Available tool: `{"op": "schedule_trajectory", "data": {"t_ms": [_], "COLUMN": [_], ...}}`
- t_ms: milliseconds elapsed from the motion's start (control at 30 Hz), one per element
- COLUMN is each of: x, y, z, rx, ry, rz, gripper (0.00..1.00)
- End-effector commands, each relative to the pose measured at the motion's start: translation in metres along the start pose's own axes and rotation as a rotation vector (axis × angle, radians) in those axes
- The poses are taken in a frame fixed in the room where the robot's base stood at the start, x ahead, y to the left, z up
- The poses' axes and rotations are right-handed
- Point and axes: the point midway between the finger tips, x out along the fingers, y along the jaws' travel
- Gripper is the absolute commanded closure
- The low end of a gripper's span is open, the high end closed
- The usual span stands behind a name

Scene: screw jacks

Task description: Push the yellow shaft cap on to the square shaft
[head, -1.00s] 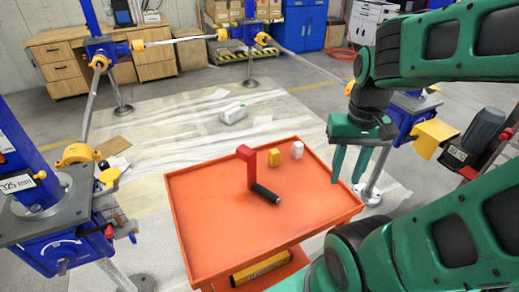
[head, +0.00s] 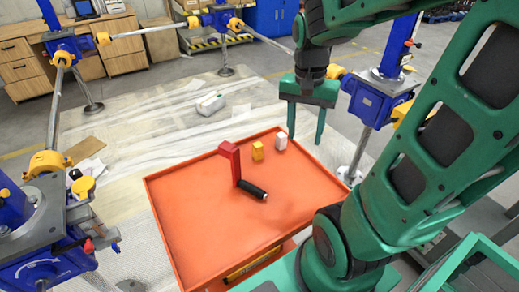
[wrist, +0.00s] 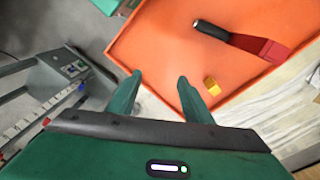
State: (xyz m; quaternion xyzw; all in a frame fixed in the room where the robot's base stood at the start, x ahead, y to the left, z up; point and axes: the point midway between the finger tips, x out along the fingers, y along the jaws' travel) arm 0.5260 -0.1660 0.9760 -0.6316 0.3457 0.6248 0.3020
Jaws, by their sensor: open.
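My gripper (head: 306,138) is open and empty, fingers pointing down, above the tray's back right side. In the wrist view my gripper (wrist: 160,76) has nothing between its fingers. I cannot make out the square shaft with certainty; blue screw jacks stand at the left (head: 45,235) and right (head: 375,100).
The red crank (head: 230,165) with a black handle lies left of the cap. The tray has a raised rim.

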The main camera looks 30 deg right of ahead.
Motion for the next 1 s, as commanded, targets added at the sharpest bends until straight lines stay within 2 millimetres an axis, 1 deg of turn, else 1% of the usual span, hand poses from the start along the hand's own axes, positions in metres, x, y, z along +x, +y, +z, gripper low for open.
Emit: {"op": "schedule_trajectory", "data": {"t_ms": [33,200,300,400,433,500,633,900,1000], "x": [0.005,0.023,0.035,0.046,0.048,0.053,0.062,0.100,0.109], "y": [-0.019,-0.082,-0.115,-0.140,-0.146,-0.157,-0.167,-0.168,-0.168], "z": [-0.012,-0.041,-0.051,-0.058,-0.059,-0.061,-0.063,-0.062,-0.062], "rx": [0.065,0.298,0.416,0.510,0.534,0.575,0.616,0.623,0.623], "ry": [-0.001,-0.005,-0.017,-0.032,-0.036,-0.044,-0.052,-0.055,-0.054], "rz": [0.007,-0.001,-0.013,-0.023,-0.026,-0.031,-0.034,-0.033,-0.034], "gripper": [0.54,0.54,0.54,0.54,0.54,0.54,0.54,0.54,0.54]}}
